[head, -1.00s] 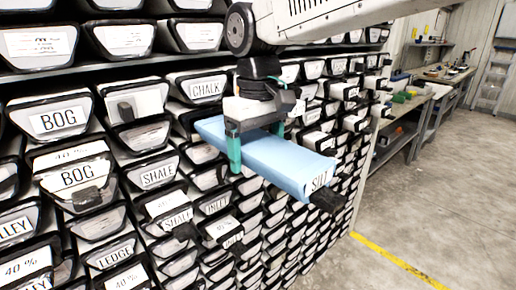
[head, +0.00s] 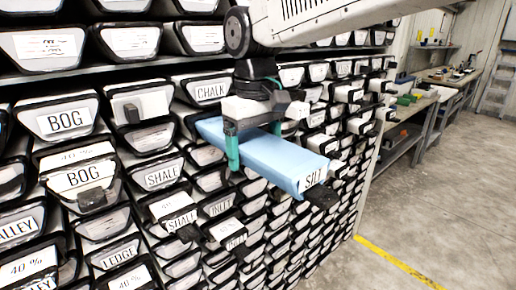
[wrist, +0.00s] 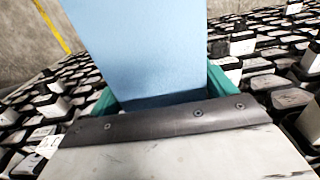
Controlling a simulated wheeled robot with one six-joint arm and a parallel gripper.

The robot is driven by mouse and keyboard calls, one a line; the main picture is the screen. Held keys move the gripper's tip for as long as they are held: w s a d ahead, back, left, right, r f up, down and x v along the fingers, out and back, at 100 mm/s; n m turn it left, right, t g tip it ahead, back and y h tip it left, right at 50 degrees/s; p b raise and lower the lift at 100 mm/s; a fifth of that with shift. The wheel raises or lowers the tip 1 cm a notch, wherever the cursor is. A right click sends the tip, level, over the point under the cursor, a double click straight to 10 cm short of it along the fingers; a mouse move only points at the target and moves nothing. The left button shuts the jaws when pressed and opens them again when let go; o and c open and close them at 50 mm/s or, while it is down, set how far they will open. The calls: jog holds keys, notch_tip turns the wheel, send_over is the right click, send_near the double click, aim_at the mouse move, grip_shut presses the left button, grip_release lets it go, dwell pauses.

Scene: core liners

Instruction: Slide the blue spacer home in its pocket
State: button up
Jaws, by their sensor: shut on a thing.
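The blue spacer (head: 270,155) is a long light-blue bar with a white SILT label and a black tab on its near right end. My gripper (head: 232,152) is shut on it, with teal fingers on either side of the bar. The spacer is held in front of the rack, its far left end close to the rack face; whether that end is inside a pocket cannot be told. In the wrist view the spacer (wrist: 150,45) rises away between the teal fingers (wrist: 160,95). The pocket for the spacer cannot be made out.
The rack (head: 185,80) is filled with rows of black-rimmed pockets with labelled white ends, such as BOG, SHALE and CHALK. Some black tabs stick out from it. Workbenches (head: 435,95) stand at the back right. The concrete floor at right is clear, with a yellow line.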

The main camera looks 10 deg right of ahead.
jog(key=shift+w+a, duration=1)
jog(key=shift+w, duration=0.5)
jog(key=shift+w+a, duration=1)
jog(key=shift+w, duration=0.45)
jog(key=shift+w+a, duration=1)
jog(key=shift+w, duration=0.5)
jog(key=shift+s+d, duration=1.15)
jog(key=shift+s, duration=0.5)
jog(key=shift+s+d, duration=1.1)
jog(key=shift+s, duration=0.6)
jog(key=shift+s+d, duration=1.15)
jog(key=shift+s, duration=0.5)
